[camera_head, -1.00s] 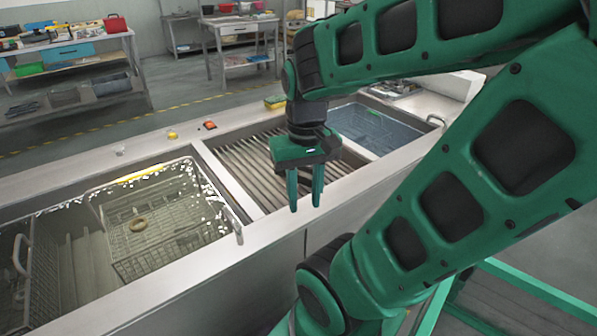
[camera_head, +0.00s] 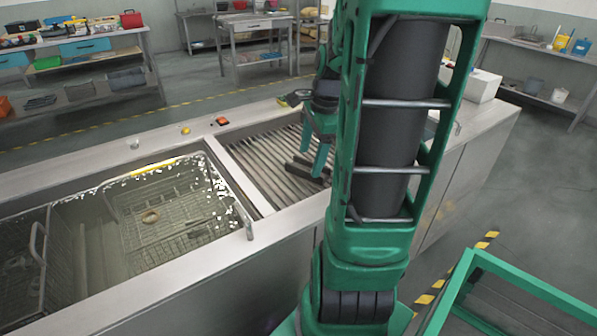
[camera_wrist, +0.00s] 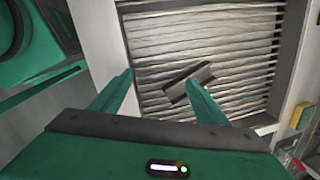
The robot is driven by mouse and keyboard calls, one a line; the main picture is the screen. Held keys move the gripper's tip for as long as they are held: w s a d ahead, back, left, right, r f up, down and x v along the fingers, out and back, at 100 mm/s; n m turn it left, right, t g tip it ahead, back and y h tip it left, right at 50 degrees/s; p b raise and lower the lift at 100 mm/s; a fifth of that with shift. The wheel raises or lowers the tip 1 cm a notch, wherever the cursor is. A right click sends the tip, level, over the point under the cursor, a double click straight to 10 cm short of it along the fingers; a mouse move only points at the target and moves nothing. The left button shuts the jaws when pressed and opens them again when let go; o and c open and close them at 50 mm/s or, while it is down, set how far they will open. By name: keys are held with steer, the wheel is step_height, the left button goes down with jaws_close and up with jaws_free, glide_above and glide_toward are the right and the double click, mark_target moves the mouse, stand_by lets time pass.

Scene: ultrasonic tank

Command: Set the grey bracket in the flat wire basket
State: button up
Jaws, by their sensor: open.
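A dark grey bracket (camera_head: 305,168) lies on the slatted rack (camera_head: 262,165) in the middle bay of the counter. In the wrist view the bracket (camera_wrist: 180,90) lies slanted across the slats, beyond the fingertips and partly behind the right finger. My gripper (camera_head: 315,156) is open and empty, close over the bracket; its fingers also show in the wrist view (camera_wrist: 160,80). A wire basket (camera_head: 205,240) with a small ring (camera_head: 150,217) in it sits in the left tank. Another wire basket (camera_head: 38,240) is at that tank's left end.
The counter rim (camera_head: 110,175) holds a yellow item (camera_head: 186,131), a red item (camera_head: 222,121) and a small clear item (camera_head: 134,143). My arm hides most of the right-hand tank. Workbenches stand at the back, with clear floor between.

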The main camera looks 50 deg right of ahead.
steer(key=w+d+f+m+t, duration=0.2)
steer(key=w+d+m, duration=0.2)
steer(key=d+m, duration=0.55)
glide_toward(310, 164)
steer(key=f, duration=0.1)
steer(key=a+f, duration=0.1)
steer(key=shift+w+a+f+m+y, duration=0.3)
steer(key=shift+a+f+m, duration=0.05)
steer(key=shift+a+f, duration=0.05)
steer(key=shift+x, duration=2.85)
steer(key=shift+s+d, duration=0.1)
steer(key=shift+s, duration=0.1)
steer(key=c, duration=1.6)
steer(key=shift+r, duration=0.1)
